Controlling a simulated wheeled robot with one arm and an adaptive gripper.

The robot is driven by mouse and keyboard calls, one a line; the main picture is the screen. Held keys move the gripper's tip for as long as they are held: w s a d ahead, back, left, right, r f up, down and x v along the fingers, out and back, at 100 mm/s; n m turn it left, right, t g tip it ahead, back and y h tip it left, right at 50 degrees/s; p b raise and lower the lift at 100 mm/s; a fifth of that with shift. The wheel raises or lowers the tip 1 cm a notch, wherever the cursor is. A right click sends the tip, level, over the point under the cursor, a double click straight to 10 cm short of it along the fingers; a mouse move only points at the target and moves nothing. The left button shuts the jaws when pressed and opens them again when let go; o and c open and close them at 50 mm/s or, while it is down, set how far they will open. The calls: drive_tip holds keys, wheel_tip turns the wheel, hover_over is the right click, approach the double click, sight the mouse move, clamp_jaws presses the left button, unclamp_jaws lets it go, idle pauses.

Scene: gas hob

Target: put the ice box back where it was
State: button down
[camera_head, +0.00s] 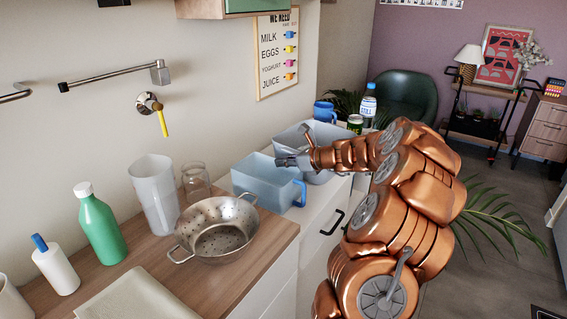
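A pale blue open box with a blue handle, which looks like the ice box (259,183), is upright at the counter's far end, just beyond the steel colander. My gripper (279,161) points left from the end of my copper-coloured arm and appears over the box's back right rim. Its fingers are small and seen from the side, so I cannot tell whether they are open or shut, or whether they touch the rim. The handle at the box's right side is clear of the gripper.
A grey-white tub (291,137) stands behind the box, partly hidden by my arm. A water bottle (368,103), can (355,123) and blue mug (325,111) stand beyond.

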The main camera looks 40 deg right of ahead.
drive_tip(key=c, duration=1.9)
unclamp_jaws()
drive_tip(key=shift+f, duration=0.15)
drive_tip(key=o, duration=0.6)
drive_tip(key=shift+r, duration=0.2)
drive_tip(key=v, duration=1.2)
drive_tip(key=shift+f, duration=0.1)
